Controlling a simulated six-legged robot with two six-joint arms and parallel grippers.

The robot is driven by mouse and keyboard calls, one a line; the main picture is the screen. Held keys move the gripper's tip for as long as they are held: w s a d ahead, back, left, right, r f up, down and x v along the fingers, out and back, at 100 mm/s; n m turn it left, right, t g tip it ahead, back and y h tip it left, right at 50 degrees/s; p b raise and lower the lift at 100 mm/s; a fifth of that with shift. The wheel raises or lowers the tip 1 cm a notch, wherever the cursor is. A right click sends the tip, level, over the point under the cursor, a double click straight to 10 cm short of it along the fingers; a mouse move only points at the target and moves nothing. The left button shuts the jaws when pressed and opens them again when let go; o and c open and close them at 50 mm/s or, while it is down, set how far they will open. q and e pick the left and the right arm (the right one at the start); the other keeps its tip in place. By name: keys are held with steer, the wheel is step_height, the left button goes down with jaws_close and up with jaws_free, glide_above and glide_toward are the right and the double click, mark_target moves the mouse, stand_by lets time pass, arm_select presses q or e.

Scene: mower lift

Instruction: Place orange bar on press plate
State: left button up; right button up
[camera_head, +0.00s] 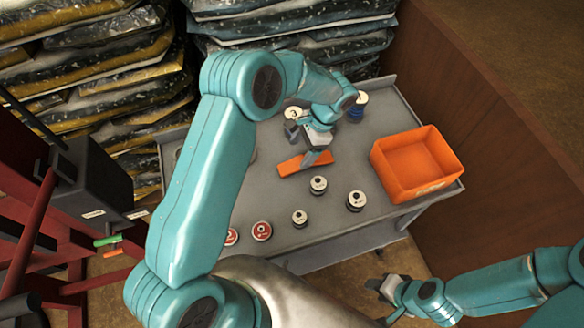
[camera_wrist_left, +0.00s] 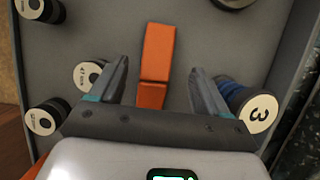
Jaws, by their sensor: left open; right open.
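The orange bar (camera_head: 292,166) lies flat on the grey cart top (camera_head: 280,205). My left gripper (camera_head: 304,145) is open above the bar and hides part of it in the head view. In the left wrist view the bar (camera_wrist_left: 157,55) shows between the two spread fingers of my left gripper (camera_wrist_left: 158,70), and neither finger visibly touches it. My right gripper (camera_head: 386,287) is open and empty, low in front of the cart. A red frame with a dark box (camera_head: 92,180) stands at the left; I cannot clearly make out a press plate on it.
An orange bin (camera_head: 415,163) stands on the cart's right side. Several round weights, such as a black-and-white one (camera_head: 356,201) and a red one (camera_head: 261,231), stand around the bar. A blue-sided weight (camera_wrist_left: 255,106) is close to one left finger. Stacked bags (camera_head: 90,60) are behind.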

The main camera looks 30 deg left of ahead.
mark_target(294, 164)
arm_select(q)
steer(key=shift+w+a+f, duration=0.15)
steer(key=shift+a+f, duration=0.1)
steer(key=shift+f, duration=0.45)
steer(key=f, duration=0.1)
steer(key=s+f+b, duration=0.2)
steer(key=f, duration=0.1)
steer(key=shift+s+a, duration=0.1)
steer(key=shift+a, duration=0.35)
steer(key=shift+w, duration=0.25)
steer(key=shift+s+d+r, duration=0.1)
steer(key=shift+s+d, duration=0.1)
steer(key=shift+s, duration=0.05)
steer(key=c, duration=1.3)
steer(key=shift+a, duration=0.1)
jaws_close()
